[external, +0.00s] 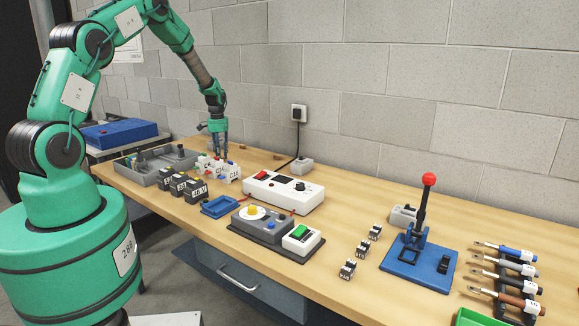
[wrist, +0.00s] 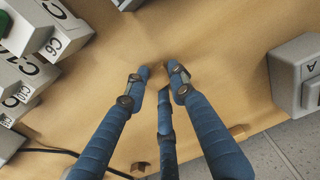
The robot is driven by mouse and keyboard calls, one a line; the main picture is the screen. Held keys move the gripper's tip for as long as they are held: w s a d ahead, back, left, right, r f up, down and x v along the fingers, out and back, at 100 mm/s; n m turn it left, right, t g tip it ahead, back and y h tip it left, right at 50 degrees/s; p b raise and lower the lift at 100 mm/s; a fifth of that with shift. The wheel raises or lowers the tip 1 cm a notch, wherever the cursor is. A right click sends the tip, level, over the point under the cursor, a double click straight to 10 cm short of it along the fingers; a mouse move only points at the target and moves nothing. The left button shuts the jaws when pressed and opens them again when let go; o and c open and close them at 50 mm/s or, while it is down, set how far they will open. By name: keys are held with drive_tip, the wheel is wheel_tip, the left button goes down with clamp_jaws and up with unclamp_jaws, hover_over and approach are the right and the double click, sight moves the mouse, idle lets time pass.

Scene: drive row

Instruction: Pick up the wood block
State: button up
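My gripper (external: 220,152) points down over the back left of the wooden bench, behind a row of white labelled parts. In the wrist view its blue fingers (wrist: 158,76) are apart, with their tips close to the bench top. A small brown wood block (wrist: 140,168) lies near the bench's back edge in the wrist view, behind the fingers. A second small brown piece (wrist: 238,130) lies by the edge to the right. In the external view, a small brown piece (external: 278,157) lies near the wall.
White parts marked C (wrist: 30,68) stand close on the left in the wrist view. A grey box marked A (wrist: 300,75) stands on the right. A black cable (external: 297,140) runs down the wall. A white device (external: 283,192) sits in front of it.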

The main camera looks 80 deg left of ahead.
drive_tip(key=shift+r, duration=0.1)
idle(0.3)
wheel_tip(320, 180, up, 10)
drive_tip(key=p, duration=0.1)
idle(0.5)
idle(0.9)
